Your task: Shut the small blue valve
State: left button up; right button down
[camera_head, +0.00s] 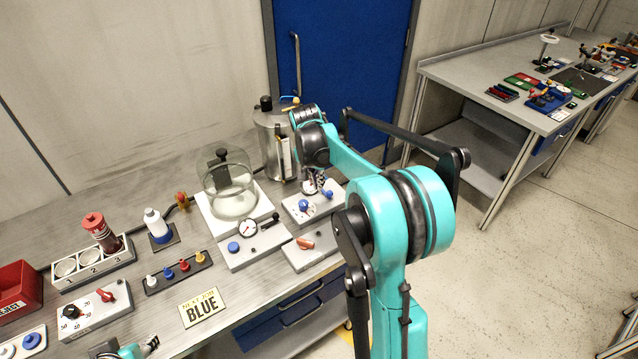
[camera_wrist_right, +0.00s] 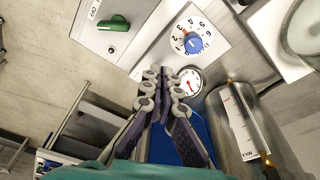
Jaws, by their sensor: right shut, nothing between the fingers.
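In the right wrist view a blue knob (camera_wrist_right: 193,44) sits on a white numbered dial, above a round gauge (camera_wrist_right: 188,83) with a red needle. My right gripper (camera_head: 312,188) is over the far side of this block, close to the blue parts. Its fingers (camera_wrist_right: 165,80) are together and empty. My left gripper (camera_head: 150,343) is only partly visible at the bottom edge.
A steel drum (camera_head: 271,140) stands behind the block. A glass vessel (camera_head: 229,185) and a gauge panel (camera_head: 250,228) with another blue knob are to the left.

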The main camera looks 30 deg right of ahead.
jog(key=b+x, duration=0.2)
jog(key=x, duration=0.6)
jog(key=shift+w+d+f+b, duration=0.1)
jog(key=shift+w+d+b, duration=0.2)
jog(key=shift+d, duration=0.25)
jog(key=shift+w+d+f+b, duration=0.2)
jog(key=shift+w+d, duration=0.2)
jog(key=shift+d, duration=0.15)
jog(key=shift+w+d+f, duration=0.1)
jog(key=shift+w+d, duration=0.15)
jog(key=shift+d, duration=0.2)
